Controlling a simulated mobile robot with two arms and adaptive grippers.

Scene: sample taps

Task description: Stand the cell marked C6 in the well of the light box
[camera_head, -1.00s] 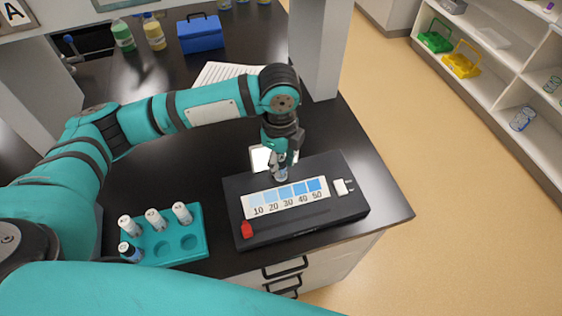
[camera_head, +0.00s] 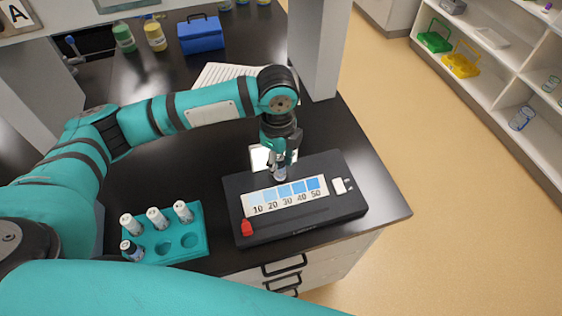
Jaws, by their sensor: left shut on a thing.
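My left gripper (camera_head: 281,161) points down at the back edge of the box, shut on a small pale cell (camera_head: 280,173). The cell looks upright, just behind the colour strip. The gripper hides its top, and I cannot read its mark. The well is hidden there, and I cannot tell whether the cell is in it. My right gripper is not in view.
A teal rack (camera_head: 195,247) at the left holds several capped vials and has empty holes. A white panel (camera_head: 259,157) stands behind the light box. A paper sheet (camera_head: 221,74), a blue case (camera_head: 201,34) and bottles are farther back. A pillar (camera_head: 319,50) stands behind right.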

